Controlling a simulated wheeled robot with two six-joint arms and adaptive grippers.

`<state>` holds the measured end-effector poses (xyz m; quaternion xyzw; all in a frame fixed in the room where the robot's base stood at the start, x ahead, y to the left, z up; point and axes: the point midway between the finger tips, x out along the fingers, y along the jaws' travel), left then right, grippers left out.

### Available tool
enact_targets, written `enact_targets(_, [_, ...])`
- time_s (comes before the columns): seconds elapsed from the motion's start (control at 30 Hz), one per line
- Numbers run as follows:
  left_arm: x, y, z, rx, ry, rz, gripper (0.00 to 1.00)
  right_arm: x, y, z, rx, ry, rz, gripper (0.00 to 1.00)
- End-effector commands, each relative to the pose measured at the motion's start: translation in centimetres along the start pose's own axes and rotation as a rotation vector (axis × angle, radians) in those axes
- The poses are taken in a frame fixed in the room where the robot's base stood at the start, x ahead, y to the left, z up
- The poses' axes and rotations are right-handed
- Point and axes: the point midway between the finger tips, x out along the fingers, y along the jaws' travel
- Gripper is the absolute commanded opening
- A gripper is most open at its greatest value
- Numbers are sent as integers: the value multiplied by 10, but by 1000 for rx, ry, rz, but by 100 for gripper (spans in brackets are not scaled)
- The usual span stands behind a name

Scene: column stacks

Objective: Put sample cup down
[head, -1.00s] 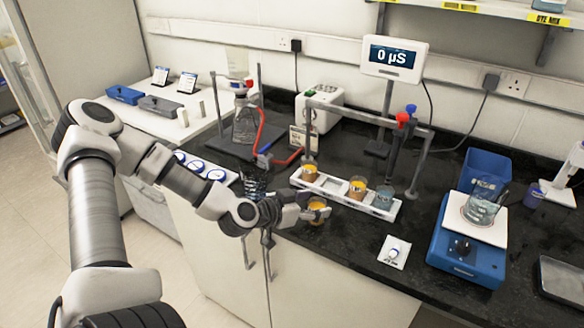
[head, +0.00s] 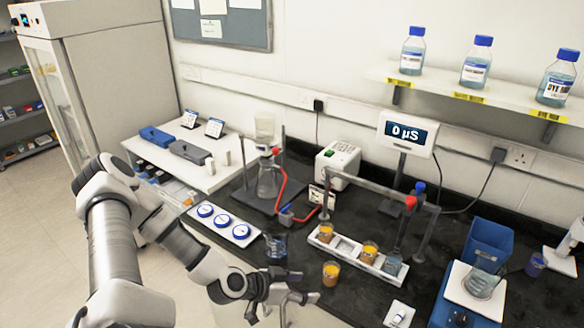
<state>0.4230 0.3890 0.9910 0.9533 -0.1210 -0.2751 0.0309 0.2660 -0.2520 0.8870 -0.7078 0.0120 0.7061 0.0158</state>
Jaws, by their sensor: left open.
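A sample cup (head: 331,273) with orange contents stands upright on the black bench, in front of the white rack (head: 343,246). My left gripper (head: 305,297) is open and empty, just left of and nearer than this cup, apart from it in the picture. Two other orange cups stand in the rack, one at its left end (head: 326,231) and one right of the middle (head: 369,251). A blue-grey cup (head: 393,263) is at the rack's right end. My right gripper is not in view.
A dark glass beaker (head: 275,246) stands left of the rack. A white tray with blue-ringed discs (head: 240,232) lies further left. A grey frame with red and blue knobs (head: 412,203) rises over the rack. A blue-based device with a beaker (head: 482,284) is at right.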

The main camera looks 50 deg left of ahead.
Motion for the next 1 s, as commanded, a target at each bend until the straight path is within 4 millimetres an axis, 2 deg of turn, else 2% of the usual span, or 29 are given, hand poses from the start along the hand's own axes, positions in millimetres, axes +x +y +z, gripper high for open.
enact_targets(0.1, [10,36,26,-61,-244,60,70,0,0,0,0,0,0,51])
enact_targets(0.23, [9,75,68,-137,-517,42,70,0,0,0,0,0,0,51])
enact_targets(0.4, [-12,123,129,-178,-827,-77,70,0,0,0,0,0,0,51])
enact_targets(0.5, [-28,140,155,-176,-936,-162,70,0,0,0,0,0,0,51])
enact_targets(0.6, [-39,149,169,-172,-986,-218,70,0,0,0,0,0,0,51])
enact_targets(0.7, [-42,151,173,-173,-999,-239,70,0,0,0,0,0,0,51])
enact_targets(0.9, [-41,151,172,-175,-997,-239,70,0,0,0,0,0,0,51])
enact_targets(1.0, [-34,149,184,-174,-997,-238,70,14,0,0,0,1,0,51])
